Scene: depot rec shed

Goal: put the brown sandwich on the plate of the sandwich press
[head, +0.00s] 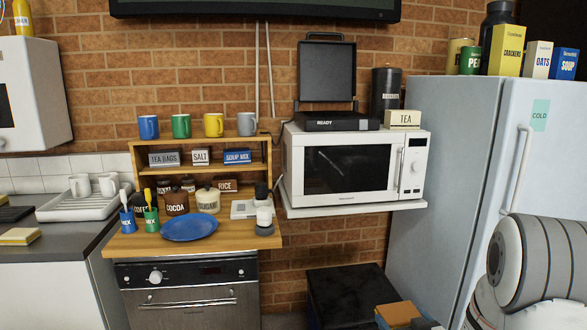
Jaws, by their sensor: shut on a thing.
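The sandwich press (336,123) stands on top of the white microwave, with its dark lid (327,71) raised upright. Its base front reads READY, and I see nothing lying on its lower plate. The brown sandwich (398,312) shows at the bottom edge, below and right of the microwave. My gripper (424,323) is mostly cut off by the bottom edge; a dark part of it shows against the sandwich, and it is shut on it. A paler sandwich (19,236) lies on the left counter.
The microwave (352,165) sits on a wall shelf. A TEA box (402,118) and a dark canister (385,92) stand right of the press. The fridge (447,150) is at right. A wooden shelf unit (203,146) with mugs and a blue plate (190,226) is at left.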

